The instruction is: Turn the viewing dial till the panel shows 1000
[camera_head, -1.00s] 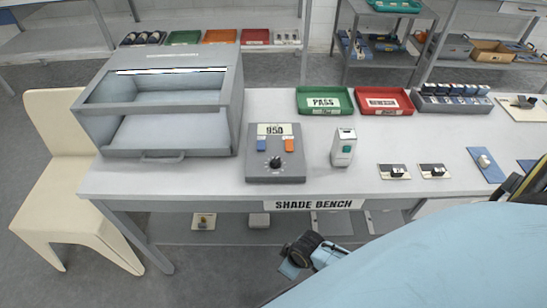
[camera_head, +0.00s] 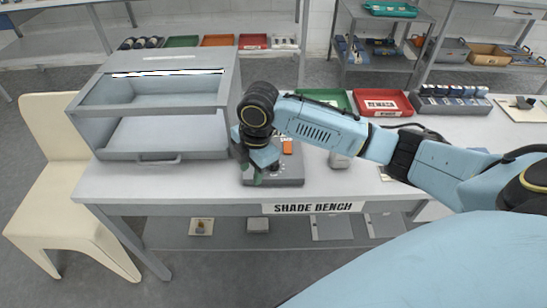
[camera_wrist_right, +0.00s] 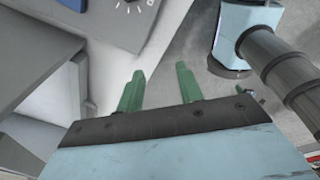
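The grey dial box (camera_head: 290,178) stands on the bench, partly behind my right arm. Its display is hidden, so I cannot read the number. The dial (camera_wrist_right: 132,2) shows only as a cut-off black piece with white tick marks at the top edge of the right wrist view. My right gripper (camera_head: 256,180) is above the box's front left part in the head view. In the right wrist view its two green fingers (camera_wrist_right: 160,78) are apart with nothing between them. The dial lies beyond the fingertips, not touching them. My left gripper is in neither view.
A grey viewing booth (camera_head: 160,110) stands close left of the dial box. A red tray (camera_head: 382,103) and a green tray (camera_head: 325,97) lie behind my right arm. A cream chair (camera_head: 60,190) is at the left. The bench front edge is clear left of the sign.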

